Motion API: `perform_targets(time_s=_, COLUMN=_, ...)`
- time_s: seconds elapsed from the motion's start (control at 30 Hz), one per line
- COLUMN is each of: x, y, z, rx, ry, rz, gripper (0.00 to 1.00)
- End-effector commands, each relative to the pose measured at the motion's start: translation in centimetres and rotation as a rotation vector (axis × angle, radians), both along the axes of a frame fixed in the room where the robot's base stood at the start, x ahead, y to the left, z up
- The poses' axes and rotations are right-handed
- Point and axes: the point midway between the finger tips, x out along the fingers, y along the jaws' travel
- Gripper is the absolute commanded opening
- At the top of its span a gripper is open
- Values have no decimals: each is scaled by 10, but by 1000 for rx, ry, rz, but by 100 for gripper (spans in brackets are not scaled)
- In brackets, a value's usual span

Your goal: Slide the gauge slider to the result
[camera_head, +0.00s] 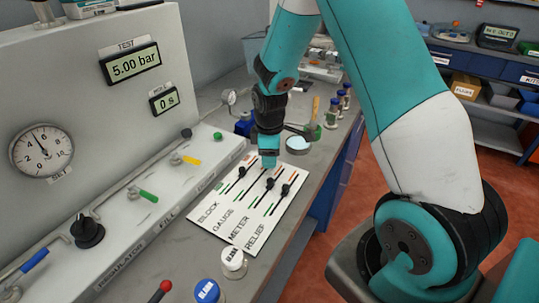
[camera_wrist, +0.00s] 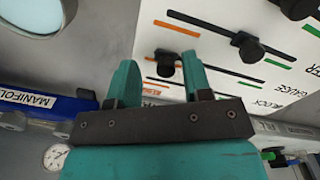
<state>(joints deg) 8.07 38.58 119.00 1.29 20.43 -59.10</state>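A white slider board (camera_head: 224,232) lies on the bench, with slots labelled BLOCK, GAUGE, METER and RELIEF. Black knobs show on it, including one at the left (camera_head: 242,173) and two to the right of my gripper. My gripper (camera_head: 269,162) points down over the far end of the board, near the far end of the GAUGE slot. In the wrist view my gripper (camera_wrist: 157,70) is open, with a black knob (camera_wrist: 165,66) seen between its fingers, nearer the right one. This looks like the gauge slider, but its slot is partly hidden. Contact cannot be told.
A test display (camera_head: 134,64) reads 5.00 bar, and a smaller display (camera_head: 165,100) reads 0 s. A round dial (camera_head: 42,150) is at the left. Valve handles line the manifold left of the board. White (camera_head: 233,259) and blue (camera_head: 207,291) caps stand in front.

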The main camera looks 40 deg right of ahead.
Motion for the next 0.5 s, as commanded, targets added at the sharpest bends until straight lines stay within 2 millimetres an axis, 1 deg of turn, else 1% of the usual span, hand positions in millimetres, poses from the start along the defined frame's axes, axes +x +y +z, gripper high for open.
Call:
perform_targets(time_s=0.17, x=0, y=1, z=5, rx=1, ry=-1, rz=1, gripper=45)
perform_targets(time_s=0.27, x=0, y=1, z=19, rx=0, ry=-3, rz=1, gripper=45)
perform_targets(time_s=0.37, x=0, y=1, z=40, rx=1, ry=-6, rz=1, gripper=45)
perform_targets(time_s=0.5, x=-1, y=2, z=77, rx=0, ry=-8, rz=0, gripper=45)
